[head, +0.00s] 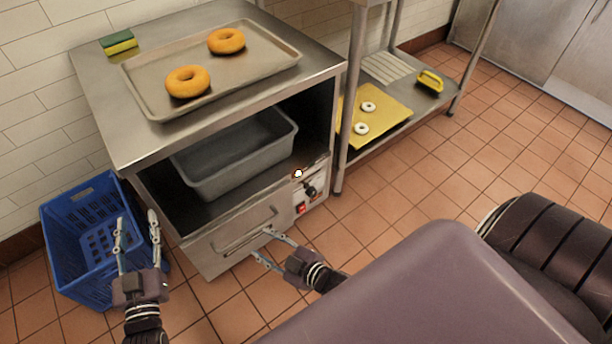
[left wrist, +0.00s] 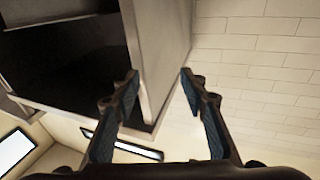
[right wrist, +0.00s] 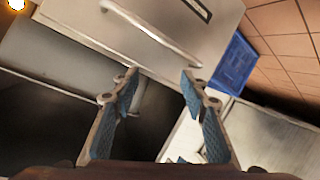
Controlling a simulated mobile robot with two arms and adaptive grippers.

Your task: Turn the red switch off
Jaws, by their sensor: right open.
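The red switch (head: 301,209) is on the front panel of the steel cabinet (head: 225,236), at the lower right, below a black knob (head: 310,191). An orange-white lamp (head: 297,173) glows above the knob. My right gripper (head: 262,243) is open and empty, in front of the drawer handle (head: 245,232) and to the left of the switch, apart from it. I cannot make out the switch in the right wrist view. My left gripper (head: 136,220) is open and empty, near the blue crate, left of the cabinet.
A grey tub (head: 238,158) stands inside the cabinet. A tray (head: 150,98) with two orange bagels lies on top, beside a sponge (head: 118,42). The blue crate (head: 66,215) stands at left. A shelf with a yellow board (head: 385,117) is at right. Tiled floor is clear there.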

